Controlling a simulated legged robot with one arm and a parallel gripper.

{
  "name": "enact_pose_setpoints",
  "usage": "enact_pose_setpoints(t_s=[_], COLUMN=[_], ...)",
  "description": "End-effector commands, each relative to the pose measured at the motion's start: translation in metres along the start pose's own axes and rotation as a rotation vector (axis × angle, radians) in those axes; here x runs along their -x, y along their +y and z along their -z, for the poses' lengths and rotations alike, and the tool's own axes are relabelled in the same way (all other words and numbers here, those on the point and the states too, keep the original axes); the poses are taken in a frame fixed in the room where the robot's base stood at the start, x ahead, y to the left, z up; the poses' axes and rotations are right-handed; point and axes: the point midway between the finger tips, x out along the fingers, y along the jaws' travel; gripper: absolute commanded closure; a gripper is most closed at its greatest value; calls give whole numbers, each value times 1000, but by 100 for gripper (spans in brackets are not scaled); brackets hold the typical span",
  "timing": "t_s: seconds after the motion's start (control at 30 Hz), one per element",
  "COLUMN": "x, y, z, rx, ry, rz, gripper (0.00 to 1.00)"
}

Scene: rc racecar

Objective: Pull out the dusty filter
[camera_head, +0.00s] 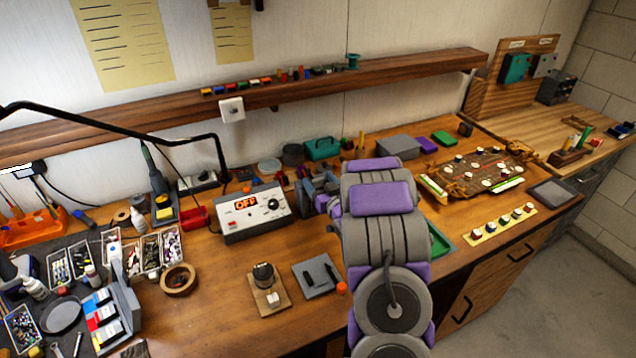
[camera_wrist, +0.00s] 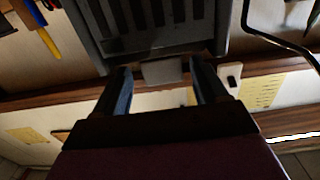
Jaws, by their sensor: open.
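In the wrist view a dark grey slotted housing (camera_wrist: 110,47) fills the upper middle. A pale grey tab (camera_wrist: 162,72) sticks out at its lower edge; it may be the handle of the dusty filter, but the frames do not show this clearly. My gripper (camera_wrist: 163,78) is open, with one finger on each side of the tab and a gap visible on both sides. The filter's dusty face cannot be made out. In the head view my arm covers the gripper and most of this spot; only grey-blue parts show left of the arm.
A soldering station (camera_head: 254,213) reading OFF stands left of my arm. A wooden wall shelf (camera_head: 150,113) runs behind. The racecar board (camera_head: 485,170) is to the right.

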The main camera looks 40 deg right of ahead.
Motion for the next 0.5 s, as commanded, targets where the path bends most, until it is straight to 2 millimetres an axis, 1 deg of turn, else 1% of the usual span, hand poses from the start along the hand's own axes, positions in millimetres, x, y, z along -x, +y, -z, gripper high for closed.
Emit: enact_pose_setpoints(t_s=[0.03, 0.17, 0.47, 0.5], x=[-5, -11, -13, -13], y=[-1, -2, 0, 0], z=[0, 0, 0, -1], rx=[1, 2, 0, 0], ry=[2, 0, -2, -2], rz=[2, 1, 0, 0], gripper=[28, 28, 28, 31])
